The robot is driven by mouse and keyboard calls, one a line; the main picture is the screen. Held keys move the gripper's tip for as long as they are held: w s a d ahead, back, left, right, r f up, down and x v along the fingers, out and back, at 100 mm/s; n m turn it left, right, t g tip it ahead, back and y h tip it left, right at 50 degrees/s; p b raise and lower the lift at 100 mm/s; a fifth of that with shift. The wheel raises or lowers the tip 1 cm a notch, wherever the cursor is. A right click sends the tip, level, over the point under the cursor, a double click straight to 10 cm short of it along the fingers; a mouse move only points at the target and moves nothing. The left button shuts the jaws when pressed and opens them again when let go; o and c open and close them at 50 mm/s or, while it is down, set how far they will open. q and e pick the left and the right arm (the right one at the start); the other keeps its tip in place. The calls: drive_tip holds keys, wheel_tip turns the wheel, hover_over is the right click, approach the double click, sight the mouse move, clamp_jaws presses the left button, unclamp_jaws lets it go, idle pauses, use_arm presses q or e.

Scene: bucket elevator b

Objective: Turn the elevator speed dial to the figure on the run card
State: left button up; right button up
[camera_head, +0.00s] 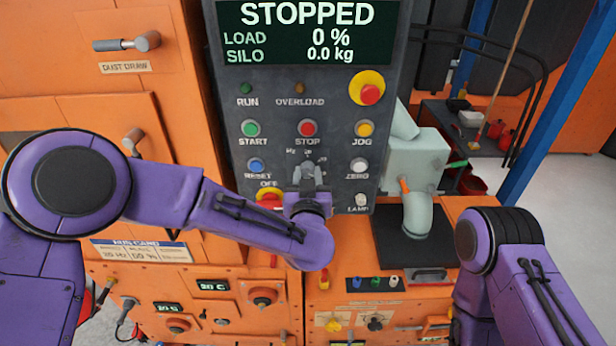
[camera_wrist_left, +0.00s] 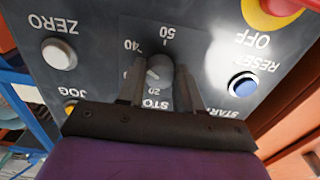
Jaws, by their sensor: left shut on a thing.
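The speed dial (camera_wrist_left: 160,74) is a grey knob on the dark control panel, with figures around it. In the head view the left gripper (camera_head: 308,178) covers most of the dial.
The display (camera_head: 307,32) reads STOPPED, load 0 %, silo 0.0 kg. The START (camera_head: 250,128), STOP (camera_head: 307,128) and RESET (camera_head: 256,166) buttons and a red knob on yellow (camera_head: 270,198) sit close around the dial. My right arm is at the lower right, its gripper out of view.

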use_arm(q)
drive_tip(key=n+b, duration=0.4)
drive_tip(key=n, duration=0.2)
drive_tip(key=shift+f, duration=0.15)
drive_tip(key=n+b, duration=0.3)
drive_tip(key=n, duration=0.1)
drive_tip(key=shift+n, duration=0.3)
drive_tip(key=shift+n+b, duration=0.45)
drive_tip(key=shift+n, duration=0.05)
drive_tip(key=shift+r, duration=0.2)
drive_tip(key=o, duration=1)
drive_tip(key=shift+o, duration=0.2)
